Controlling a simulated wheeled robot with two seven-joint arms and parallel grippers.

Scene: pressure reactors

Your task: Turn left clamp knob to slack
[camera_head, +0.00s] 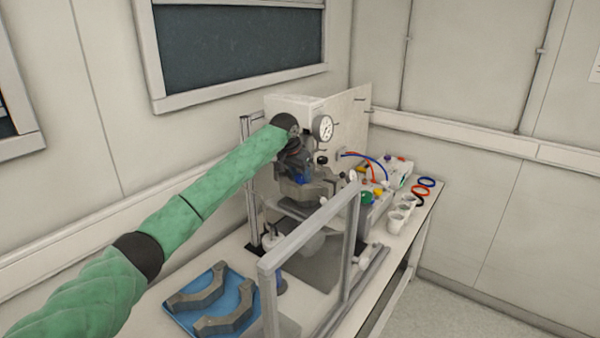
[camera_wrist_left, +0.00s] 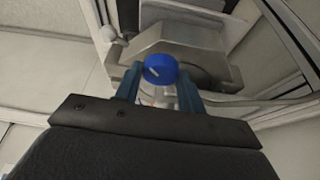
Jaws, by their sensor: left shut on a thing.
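The left clamp knob (camera_wrist_left: 160,69) is a round blue knob with a short white line on its face. It sits against the grey metal clamp (camera_wrist_left: 190,37) in the left wrist view. My left gripper (camera_wrist_left: 159,80) has its two blue fingers on either side of the knob and is shut on it. In the head view my green left arm reaches to the reactor, and the left gripper (camera_head: 297,165) is dark and small at the clamp (camera_head: 318,188). Only a bit of blue shows there. My right gripper is not in view.
A grey metal frame (camera_head: 354,235) stands in front of the reactor. A blue tray (camera_head: 245,315) with two curved grey clamp halves lies at the near left. A pressure gauge (camera_head: 323,128), white cups (camera_head: 395,222) and coloured rings (camera_head: 421,192) are farther right.

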